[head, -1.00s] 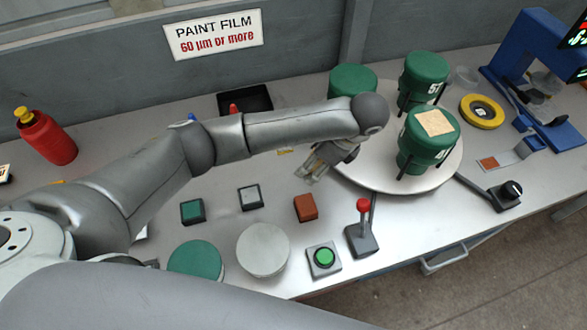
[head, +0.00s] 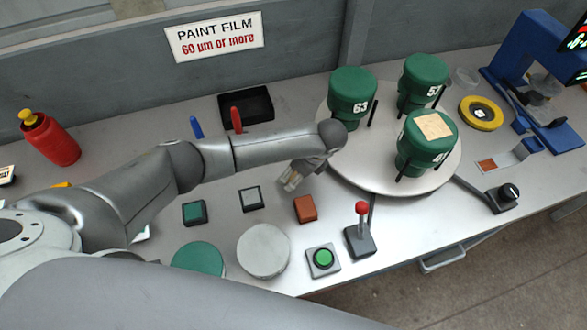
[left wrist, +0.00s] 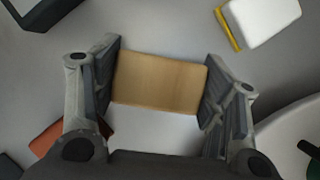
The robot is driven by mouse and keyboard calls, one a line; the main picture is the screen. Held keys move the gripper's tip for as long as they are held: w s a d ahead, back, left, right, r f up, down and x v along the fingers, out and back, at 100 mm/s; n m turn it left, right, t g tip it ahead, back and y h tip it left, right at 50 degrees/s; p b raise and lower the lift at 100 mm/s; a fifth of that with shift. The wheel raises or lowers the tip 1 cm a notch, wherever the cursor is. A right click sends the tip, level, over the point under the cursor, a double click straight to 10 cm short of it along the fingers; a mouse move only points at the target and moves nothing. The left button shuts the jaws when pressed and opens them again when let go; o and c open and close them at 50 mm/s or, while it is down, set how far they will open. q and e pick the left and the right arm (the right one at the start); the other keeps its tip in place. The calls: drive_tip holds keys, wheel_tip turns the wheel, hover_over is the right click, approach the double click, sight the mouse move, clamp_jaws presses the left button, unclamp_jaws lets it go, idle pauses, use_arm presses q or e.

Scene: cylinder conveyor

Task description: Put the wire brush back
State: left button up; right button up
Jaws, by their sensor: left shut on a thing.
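The wire brush (left wrist: 160,82) shows in the left wrist view as a flat tan wooden block; no bristles can be seen. My left gripper (left wrist: 160,85) is shut on it, one finger pad at each short end. In the head view my left gripper (head: 290,180) is low over the table, left of the turntable and above the orange block. The brush cannot be made out there, behind the gripper and arm. I cannot tell whether the brush touches the table. My right gripper is not in view.
The round turntable (head: 375,182) carries green pots (head: 352,92). The orange block (head: 305,208), a red-knobbed lever (head: 361,232) and a green button (head: 323,258) stand in front. A black tray (head: 246,106) lies behind my arm. A white block with a yellow edge (left wrist: 262,18) lies nearby.

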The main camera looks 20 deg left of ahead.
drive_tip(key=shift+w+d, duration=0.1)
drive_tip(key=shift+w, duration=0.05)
use_arm(q)
drive_tip(key=shift+f, duration=0.1)
drive_tip(key=o, duration=1.1)
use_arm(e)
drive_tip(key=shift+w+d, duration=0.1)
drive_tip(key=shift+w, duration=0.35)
